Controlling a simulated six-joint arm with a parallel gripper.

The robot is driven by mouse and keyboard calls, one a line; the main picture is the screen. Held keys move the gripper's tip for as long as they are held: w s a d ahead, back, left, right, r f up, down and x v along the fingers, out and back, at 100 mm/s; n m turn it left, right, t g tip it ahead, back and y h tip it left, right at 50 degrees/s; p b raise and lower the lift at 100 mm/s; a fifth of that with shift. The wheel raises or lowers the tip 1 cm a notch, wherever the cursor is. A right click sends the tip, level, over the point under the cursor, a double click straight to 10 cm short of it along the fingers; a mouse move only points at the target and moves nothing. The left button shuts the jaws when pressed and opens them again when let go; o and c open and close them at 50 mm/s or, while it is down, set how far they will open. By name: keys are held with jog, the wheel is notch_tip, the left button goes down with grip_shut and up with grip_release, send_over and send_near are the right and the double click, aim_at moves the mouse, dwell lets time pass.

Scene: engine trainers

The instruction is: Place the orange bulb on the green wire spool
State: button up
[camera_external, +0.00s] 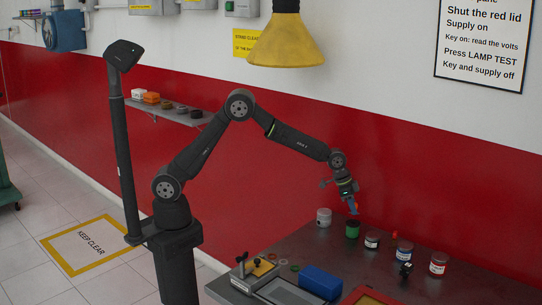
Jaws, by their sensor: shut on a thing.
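My gripper (353,208) points down over the worktable, just above the green wire spool (352,230). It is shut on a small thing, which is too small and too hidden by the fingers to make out. I cannot pick out the orange bulb for certain. The green spool stands upright on the table near its back edge. It has a dark top, and the gripper tips are close over it. I cannot tell whether they or the held thing touch it.
A white spool (323,217) stands left of the green one. A dark-and-white spool (372,239), labelled cans (438,264) and a small black object (405,269) stand to its right. A blue box (321,282) and red-edged tray (370,297) lie in front. A yellow lamp (286,42) hangs above.

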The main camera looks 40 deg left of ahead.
aim_at(349, 211)
jog(key=shift+f, duration=2)
jog(key=shift+f, duration=0.1)
jog(key=o, duration=0.9)
jog(key=shift+o, duration=0.2)
jog(key=shift+r, duration=0.4)
jog(key=v, duration=1.1)
jog(key=shift+a+r, duration=0.15)
